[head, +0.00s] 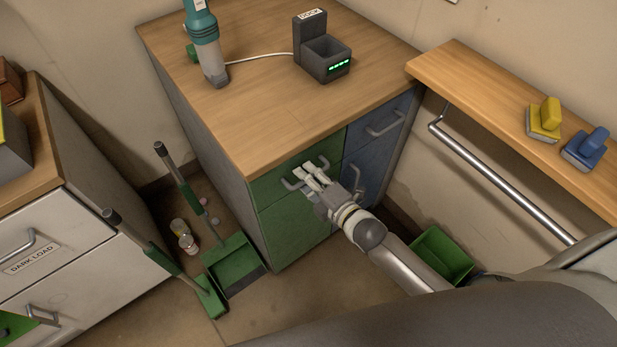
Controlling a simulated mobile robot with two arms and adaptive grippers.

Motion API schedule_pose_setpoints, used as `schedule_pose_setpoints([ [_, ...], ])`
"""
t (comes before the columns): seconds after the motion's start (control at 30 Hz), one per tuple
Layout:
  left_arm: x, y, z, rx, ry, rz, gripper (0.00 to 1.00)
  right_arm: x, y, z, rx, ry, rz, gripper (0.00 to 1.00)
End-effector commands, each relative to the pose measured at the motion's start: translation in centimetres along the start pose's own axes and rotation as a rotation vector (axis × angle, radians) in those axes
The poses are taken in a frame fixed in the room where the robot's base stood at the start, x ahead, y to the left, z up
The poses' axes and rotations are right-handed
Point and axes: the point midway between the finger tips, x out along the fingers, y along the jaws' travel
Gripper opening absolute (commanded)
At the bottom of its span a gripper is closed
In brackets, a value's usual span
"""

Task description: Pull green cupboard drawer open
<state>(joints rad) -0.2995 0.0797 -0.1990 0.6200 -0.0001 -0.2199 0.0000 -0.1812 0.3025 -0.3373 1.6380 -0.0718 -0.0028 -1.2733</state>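The green cupboard drawer (272,186) is at the top left of the cupboard front, under the wooden top. It looks flush with the front. Its metal bar handle (291,185) shows on both sides of my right gripper (307,170). The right gripper's pale fingertips are at the middle of this handle and overlap it. I cannot tell whether they are closed around the bar or just in front of it. Below is a green cupboard front (290,232). My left gripper is out of view.
A blue drawer (372,137) adjoins on the right. A green-grey device (207,45) and a dark dock (322,58) stand on the wooden top (270,105). A dustpan (233,262) and brush are on the floor at left. A green bin (440,255) and a metal rail (505,185) are at right.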

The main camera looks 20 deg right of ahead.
Motion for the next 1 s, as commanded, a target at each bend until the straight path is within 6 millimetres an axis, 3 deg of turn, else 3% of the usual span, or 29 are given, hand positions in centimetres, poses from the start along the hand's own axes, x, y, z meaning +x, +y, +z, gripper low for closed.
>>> schedule_pose_setpoints([
  [0.2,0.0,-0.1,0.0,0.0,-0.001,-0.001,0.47,0.0,0.0,0.0,0.0,0.0,0.0,0.34],
  [0.5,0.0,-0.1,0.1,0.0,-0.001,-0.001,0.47,0.0,0.0,0.0,0.0,0.0,0.0,0.0],
  [0.83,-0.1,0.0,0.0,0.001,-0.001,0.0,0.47,-0.1,0.0,0.0,0.0,0.0,-0.001,0.0],
  [1.0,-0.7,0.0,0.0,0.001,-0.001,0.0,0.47,-1.5,-0.2,0.0,0.0,0.0,-0.004,0.0],
])
